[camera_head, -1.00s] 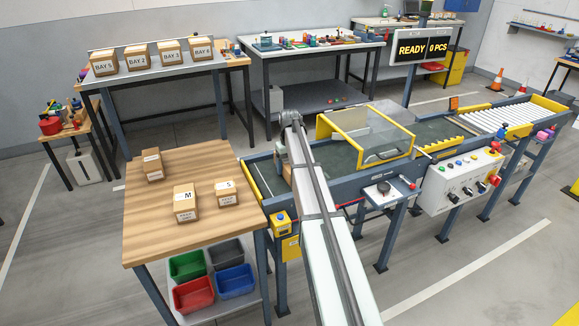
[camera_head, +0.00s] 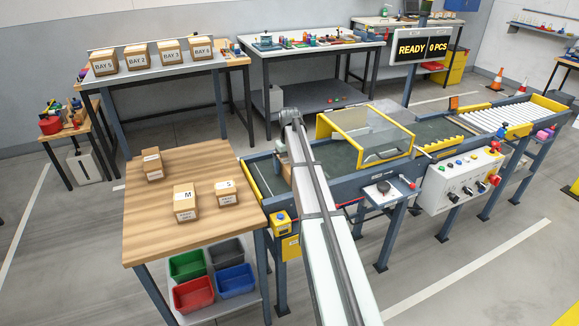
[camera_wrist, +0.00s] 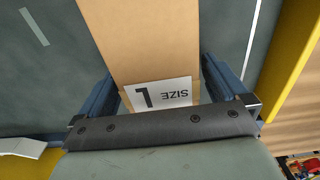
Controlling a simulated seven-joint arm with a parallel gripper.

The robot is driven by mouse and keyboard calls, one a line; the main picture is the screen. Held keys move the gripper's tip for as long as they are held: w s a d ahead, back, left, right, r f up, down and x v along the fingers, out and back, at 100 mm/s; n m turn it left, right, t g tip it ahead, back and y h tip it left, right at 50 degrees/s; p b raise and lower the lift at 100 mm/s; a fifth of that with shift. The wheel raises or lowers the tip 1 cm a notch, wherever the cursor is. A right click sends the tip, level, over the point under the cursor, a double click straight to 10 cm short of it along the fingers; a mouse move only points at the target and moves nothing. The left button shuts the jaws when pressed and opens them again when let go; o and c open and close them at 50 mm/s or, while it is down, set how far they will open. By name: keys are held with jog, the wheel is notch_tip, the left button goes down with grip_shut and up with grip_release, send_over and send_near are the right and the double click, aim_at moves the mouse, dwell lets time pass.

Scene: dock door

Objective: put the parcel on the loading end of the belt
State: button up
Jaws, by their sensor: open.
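The parcel is a brown cardboard box (camera_wrist: 145,45) with a white label reading SIZE L, seen close up in the wrist view. It rests on the dark belt (camera_wrist: 45,90), near the belt's left end (camera_head: 258,176) in the head view. My gripper (camera_wrist: 160,80) is open, with one blue finger on each side of the parcel's labelled end. The fingers look apart from the box sides. In the head view my arm hides most of the parcel and the fingertips.
A wooden table (camera_head: 150,225) left of the belt holds three smaller boxes. A clear guard with a yellow frame (camera_head: 362,135) stands over the belt just right of my gripper. A control box (camera_head: 460,180) is on the belt's front side. A display (camera_head: 422,48) reads READY, 0 PCS.

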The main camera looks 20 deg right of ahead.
notch_tip(320, 180, up, 12)
jog(key=shift+f, duration=0.2)
dwell(0.7)
